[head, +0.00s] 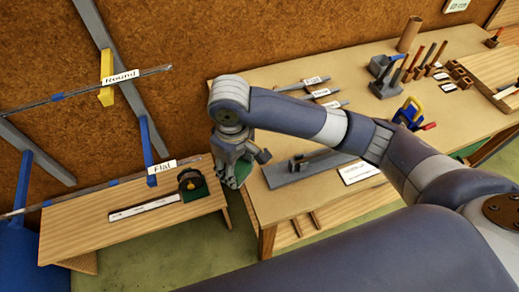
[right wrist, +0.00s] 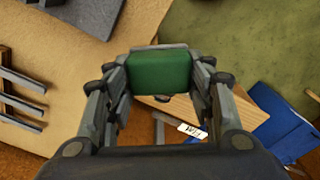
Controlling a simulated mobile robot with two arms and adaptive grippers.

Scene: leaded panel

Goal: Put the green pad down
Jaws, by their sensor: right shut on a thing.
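The green pad (right wrist: 160,73) is a small dark-green block with rounded corners, between the two fingers of my right gripper (right wrist: 159,82) in the right wrist view. The fingers are shut on its left and right sides. In the head view my right gripper (head: 234,164) points down over the gap between the low bench (head: 95,222) and the big workbench. Only part of the pad (head: 243,171) shows there, behind the fingers. The pad is in the air; its exact height is hard to tell. My left gripper is not in view.
The low bench holds a dark round tool with green on it (head: 191,183) and a white ruler-like strip (head: 145,208). The big workbench (head: 285,85) carries a grey fixture (head: 305,167), tools and blocks. The low bench's left part is clear. A rack stands at left.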

